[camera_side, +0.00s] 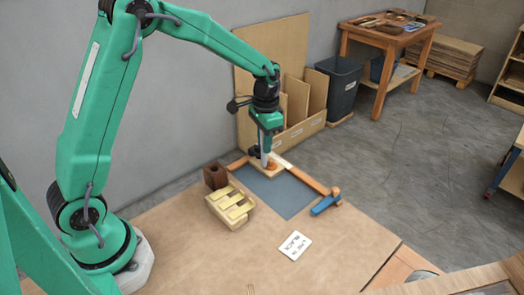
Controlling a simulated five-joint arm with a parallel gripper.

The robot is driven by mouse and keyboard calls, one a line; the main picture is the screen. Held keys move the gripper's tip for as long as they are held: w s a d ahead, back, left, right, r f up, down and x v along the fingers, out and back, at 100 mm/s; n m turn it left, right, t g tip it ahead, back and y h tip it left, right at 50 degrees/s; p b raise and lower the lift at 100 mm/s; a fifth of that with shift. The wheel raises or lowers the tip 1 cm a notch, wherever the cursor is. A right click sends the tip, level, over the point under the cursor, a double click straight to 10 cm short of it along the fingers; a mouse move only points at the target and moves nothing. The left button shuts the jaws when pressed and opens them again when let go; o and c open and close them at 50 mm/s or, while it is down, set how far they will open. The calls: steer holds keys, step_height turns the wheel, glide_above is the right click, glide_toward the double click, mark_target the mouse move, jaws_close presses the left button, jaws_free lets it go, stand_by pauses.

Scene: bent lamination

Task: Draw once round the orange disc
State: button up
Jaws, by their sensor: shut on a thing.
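My gripper (265,150) is above the far end of the blue-grey sheet (285,195) on the work table. It is shut on a slim pale upright thing (264,160), which looks like a pen. The orange disc (271,167) shows as a small orange patch just below and right of it, on or beside a light wooden piece (259,172). My gripper hides part of the disc. I cannot tell whether the pale thing's tip touches the surface or the disc.
A dark brown block (215,176) and a pale slotted wooden holder (230,207) stand left of the sheet. A wooden bar with a blue-ended tool (326,204) lies along the right edge. A white lettered card (295,245) lies in front. The table's front middle is clear.

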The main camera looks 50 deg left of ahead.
steer(key=shift+d, duration=0.9)
stand_by(1.2)
steer(key=shift+w+d, duration=0.6)
stand_by(1.4)
steer(key=shift+w+d, duration=0.1)
steer(key=shift+w, duration=0.4)
stand_by(0.8)
steer(key=shift+w+a, duration=0.4)
steer(key=shift+w, duration=0.45)
stand_by(1.8)
